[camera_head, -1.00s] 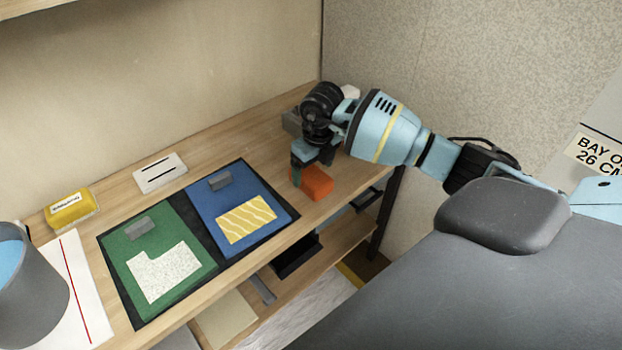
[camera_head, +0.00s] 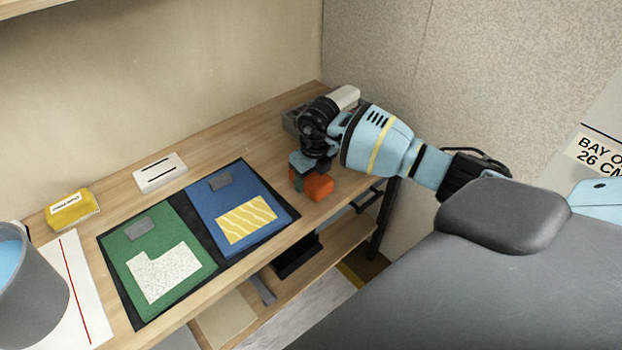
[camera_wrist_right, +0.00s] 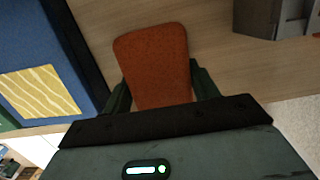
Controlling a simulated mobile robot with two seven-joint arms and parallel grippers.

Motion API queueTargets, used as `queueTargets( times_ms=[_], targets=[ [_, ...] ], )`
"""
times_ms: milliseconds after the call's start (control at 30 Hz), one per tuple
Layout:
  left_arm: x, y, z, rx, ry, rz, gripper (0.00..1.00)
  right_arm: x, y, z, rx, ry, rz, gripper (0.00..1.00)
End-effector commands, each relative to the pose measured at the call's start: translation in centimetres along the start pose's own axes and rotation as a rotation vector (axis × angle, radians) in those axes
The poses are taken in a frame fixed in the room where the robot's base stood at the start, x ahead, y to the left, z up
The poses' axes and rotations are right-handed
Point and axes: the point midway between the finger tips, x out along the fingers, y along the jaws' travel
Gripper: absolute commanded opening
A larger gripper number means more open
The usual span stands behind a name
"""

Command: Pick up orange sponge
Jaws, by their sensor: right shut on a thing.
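The orange sponge (camera_head: 319,186) is at the right end of the wooden shelf in the head view. In the right wrist view the sponge (camera_wrist_right: 153,65) stands between the two dark green fingers. My right gripper (camera_head: 299,180) is shut on it, and it also shows in the wrist view (camera_wrist_right: 160,92). The sponge looks tilted in the head view. I cannot tell whether it still touches the wood. My left gripper is not in view.
A dark mat (camera_head: 218,243) with a green panel (camera_head: 130,247) and a blue panel (camera_head: 205,206) lies left of the sponge. A yellow labelled block (camera_head: 72,210), a white slotted block (camera_head: 160,172) and a grey bucket (camera_head: 35,290) stand farther left. A grey block (camera_wrist_right: 270,18) is near the gripper.

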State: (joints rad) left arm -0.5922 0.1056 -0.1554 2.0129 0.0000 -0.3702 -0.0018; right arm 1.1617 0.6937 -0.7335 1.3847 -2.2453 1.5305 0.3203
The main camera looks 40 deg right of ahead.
Motion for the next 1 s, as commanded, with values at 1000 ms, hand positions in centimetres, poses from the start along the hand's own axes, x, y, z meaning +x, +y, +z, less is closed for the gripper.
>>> queueTargets(
  times_ms=[1000],
  targets=[
    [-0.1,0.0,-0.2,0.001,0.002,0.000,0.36,-5.4,6.0,-7.5,-0.005,0.000,0.000,0.37]
  ],
)
